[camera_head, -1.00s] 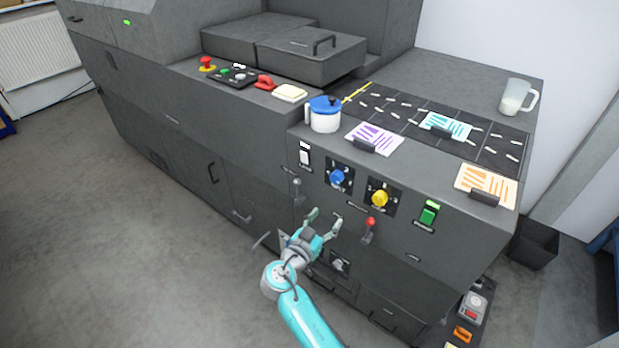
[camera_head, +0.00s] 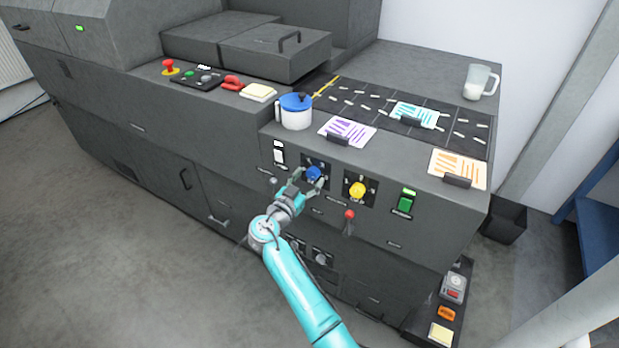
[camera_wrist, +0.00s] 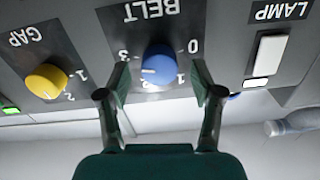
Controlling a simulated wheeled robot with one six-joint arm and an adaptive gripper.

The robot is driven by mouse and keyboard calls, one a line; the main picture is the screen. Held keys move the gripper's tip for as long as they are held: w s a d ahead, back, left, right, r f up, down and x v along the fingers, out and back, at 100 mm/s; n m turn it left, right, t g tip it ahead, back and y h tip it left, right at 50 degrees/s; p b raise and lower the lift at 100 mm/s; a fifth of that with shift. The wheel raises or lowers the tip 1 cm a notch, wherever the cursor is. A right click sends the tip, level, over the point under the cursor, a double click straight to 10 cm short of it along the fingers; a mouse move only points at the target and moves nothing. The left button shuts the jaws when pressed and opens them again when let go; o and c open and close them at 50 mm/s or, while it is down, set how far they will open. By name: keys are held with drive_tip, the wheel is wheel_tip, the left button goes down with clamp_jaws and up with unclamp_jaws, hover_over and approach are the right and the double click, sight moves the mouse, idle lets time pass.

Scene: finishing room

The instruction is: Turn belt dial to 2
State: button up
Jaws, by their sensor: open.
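The blue belt dial (camera_head: 314,173) is on the front panel of the grey machine. In the wrist view the dial (camera_wrist: 160,62) is upside down under the word BELT, with 0, 1 and 3 readable around it. The 2 is not clearly visible beside the left finger. I cannot tell for certain which number the dial points to. My gripper (camera_head: 308,182) is open in front of the dial. In the wrist view, the fingers of my gripper (camera_wrist: 161,80) stand one on each side of the dial, with gaps visible between them and it.
A yellow gap dial (camera_head: 357,189) is to the right of the belt dial. A white lamp switch (camera_head: 279,152) is to its left. A blue-lidded pot (camera_head: 295,112) stands on the ledge above.

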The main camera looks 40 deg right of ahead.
drive_tip(key=shift+w+d, duration=0.15)
drive_tip(key=shift+d, duration=0.4)
drive_tip(key=c, duration=1.1)
drive_tip(key=shift+c, duration=0.2)
drive_tip(key=shift+n, duration=0.3)
drive_tip(key=n, duration=0.6)
drive_tip(key=shift+n, duration=0.3)
drive_tip(key=n, duration=0.6)
drive_tip(key=shift+n, duration=0.3)
